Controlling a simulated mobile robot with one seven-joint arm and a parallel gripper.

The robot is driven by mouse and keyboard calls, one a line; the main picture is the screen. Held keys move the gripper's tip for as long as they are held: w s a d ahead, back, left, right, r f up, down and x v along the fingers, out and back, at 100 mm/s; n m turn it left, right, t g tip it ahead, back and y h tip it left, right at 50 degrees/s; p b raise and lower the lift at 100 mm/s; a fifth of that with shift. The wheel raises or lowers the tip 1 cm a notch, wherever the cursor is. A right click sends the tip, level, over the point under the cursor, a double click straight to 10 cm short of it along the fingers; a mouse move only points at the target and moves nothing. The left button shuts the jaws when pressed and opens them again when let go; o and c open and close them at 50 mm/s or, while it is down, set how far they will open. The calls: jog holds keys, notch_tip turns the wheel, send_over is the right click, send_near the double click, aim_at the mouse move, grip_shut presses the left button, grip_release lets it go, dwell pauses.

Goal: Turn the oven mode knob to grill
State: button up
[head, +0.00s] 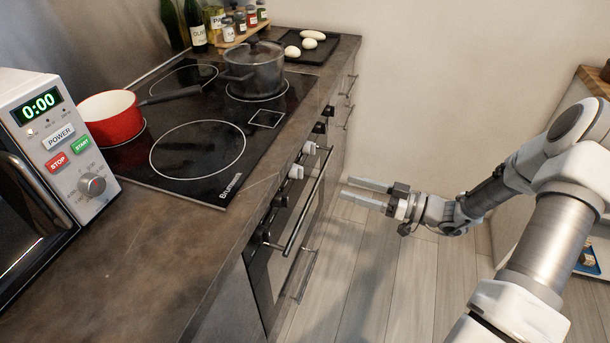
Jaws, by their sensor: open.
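The oven front (265,285) is under the counter, seen at a steep angle. A row of knobs runs along its top edge: two white knobs (296,172) in the middle and several black knobs (320,127) on either side. I cannot tell which one is the oven mode knob, and no markings or pointer positions are readable. My gripper (348,190) is open and empty, to the right of the white knobs, with its fingers pointing left toward the oven front. It appears apart from the knobs.
The oven door handle (305,215) sticks out below the knobs. The counter edge overhangs above them. On the black hob (180,180) stand a red pan (110,118) and a grey pot (255,72). A microwave (60,150) stands at left. The floor (385,275) before the oven is clear.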

aim_at(297, 172)
jog(key=b+x, duration=0.1)
jog(key=x, duration=1.2)
jog(key=shift+b, duration=0.3)
grip_shut()
